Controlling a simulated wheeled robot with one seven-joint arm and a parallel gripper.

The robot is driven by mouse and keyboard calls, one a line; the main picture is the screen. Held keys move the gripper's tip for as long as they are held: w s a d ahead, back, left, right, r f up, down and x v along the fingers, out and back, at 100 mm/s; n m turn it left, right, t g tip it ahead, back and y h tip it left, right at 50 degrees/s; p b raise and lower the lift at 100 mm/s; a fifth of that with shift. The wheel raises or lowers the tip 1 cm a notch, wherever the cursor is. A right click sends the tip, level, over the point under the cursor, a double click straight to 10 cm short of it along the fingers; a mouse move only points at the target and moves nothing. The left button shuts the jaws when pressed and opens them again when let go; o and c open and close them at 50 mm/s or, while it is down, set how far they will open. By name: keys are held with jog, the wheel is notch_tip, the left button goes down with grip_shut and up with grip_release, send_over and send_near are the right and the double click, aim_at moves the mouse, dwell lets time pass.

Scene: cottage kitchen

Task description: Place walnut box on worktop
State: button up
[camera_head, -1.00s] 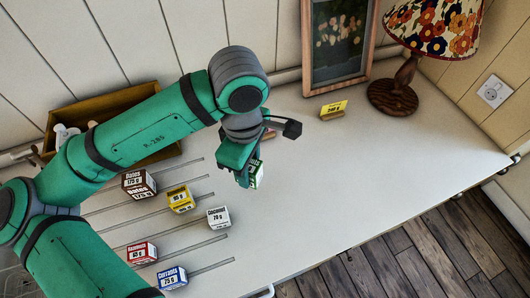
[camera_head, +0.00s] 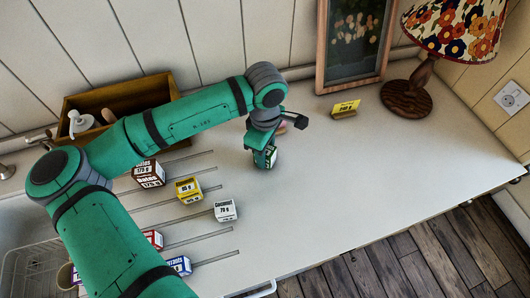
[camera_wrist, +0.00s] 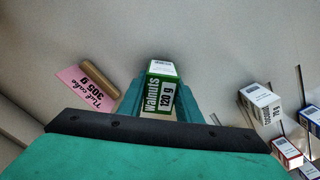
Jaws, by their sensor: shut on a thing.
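The walnut box (camera_wrist: 161,92) is green and white, labelled "walnuts 120 g", and sits between the fingers of my gripper (camera_wrist: 160,100) in the wrist view. In the head view my gripper (camera_head: 264,157) is shut on the walnut box (camera_head: 271,157), over the middle of the white worktop (camera_head: 340,185). Most of the box is hidden by the fingers there. I cannot tell whether its base touches the worktop.
Other boxes, including the coconut box (camera_head: 225,211) and a yellow box (camera_head: 188,190), stand among metal rods at left. A pink card (camera_wrist: 86,88) lies near my gripper. The right worktop is clear.

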jog(key=shift+f, duration=0.3)
jog(key=o, duration=1.1)
jog(key=shift+r, duration=0.1)
notch_tip(320, 180, up, 12)
jog(key=shift+r, duration=0.1)
jog(key=shift+s, duration=0.1)
